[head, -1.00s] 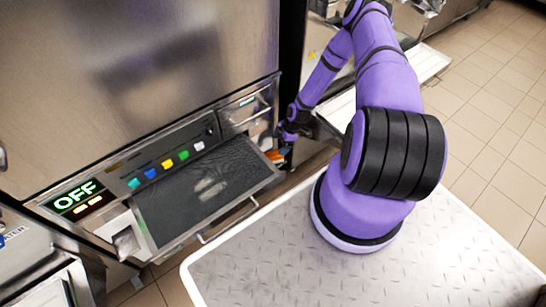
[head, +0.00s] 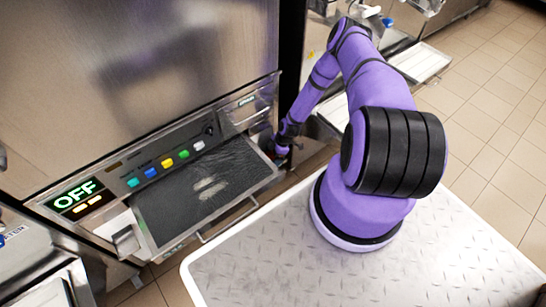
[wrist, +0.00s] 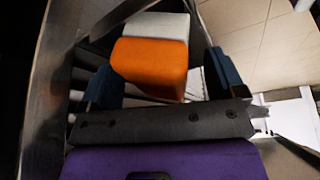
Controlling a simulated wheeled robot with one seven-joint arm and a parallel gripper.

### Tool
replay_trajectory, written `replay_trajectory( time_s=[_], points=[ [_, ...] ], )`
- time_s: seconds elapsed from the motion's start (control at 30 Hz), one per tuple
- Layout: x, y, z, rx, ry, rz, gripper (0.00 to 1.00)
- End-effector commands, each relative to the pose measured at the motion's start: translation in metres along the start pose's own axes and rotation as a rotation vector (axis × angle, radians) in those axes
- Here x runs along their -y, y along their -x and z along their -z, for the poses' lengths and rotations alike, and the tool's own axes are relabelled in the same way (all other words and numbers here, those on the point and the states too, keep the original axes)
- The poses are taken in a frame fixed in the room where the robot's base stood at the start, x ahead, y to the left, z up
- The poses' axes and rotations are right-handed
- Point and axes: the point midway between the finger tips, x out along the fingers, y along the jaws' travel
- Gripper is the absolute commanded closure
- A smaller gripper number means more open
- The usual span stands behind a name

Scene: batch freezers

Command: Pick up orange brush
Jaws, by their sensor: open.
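The orange brush (wrist: 150,65) shows in the wrist view as an orange block with a white block (wrist: 157,26) at its far end. My gripper (wrist: 160,85) is open, with one dark blue finger on each side of the orange block. The fingers look apart from it, with a wider gap on the right. In the head view my gripper (head: 280,151) is low beside the right end of the machine's pull-out tray. The brush is not clearly visible in the head view, being hidden around the gripper.
The batch freezer's dark tray (head: 205,190) juts out just left of my gripper. A metal wall (wrist: 38,90) runs close along the left in the wrist view. Another machine's light tray (head: 423,62) stands to the right. Tiled floor (head: 485,110) is free at far right.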

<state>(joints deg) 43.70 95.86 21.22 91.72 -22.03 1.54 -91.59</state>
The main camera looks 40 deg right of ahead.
Motion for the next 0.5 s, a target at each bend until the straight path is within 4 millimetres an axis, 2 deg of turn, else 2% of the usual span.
replay_trajectory(
  time_s=[0.03,0.27,0.33,0.37,0.5],
  points=[
    [0.0,0.0001,0.0001,0.0,0.0,0.0,0.14],
    [0.0002,0.0002,0.0,0.0,0.0,0.0,0.66],
    [0.0002,0.0002,0.0,0.0,0.0,0.0,0.68],
    [0.0001,0.0002,0.0001,0.0,0.0,0.0,0.72],
    [0.0001,0.0003,0.0001,0.0,0.0,0.0,0.72]
  ],
)
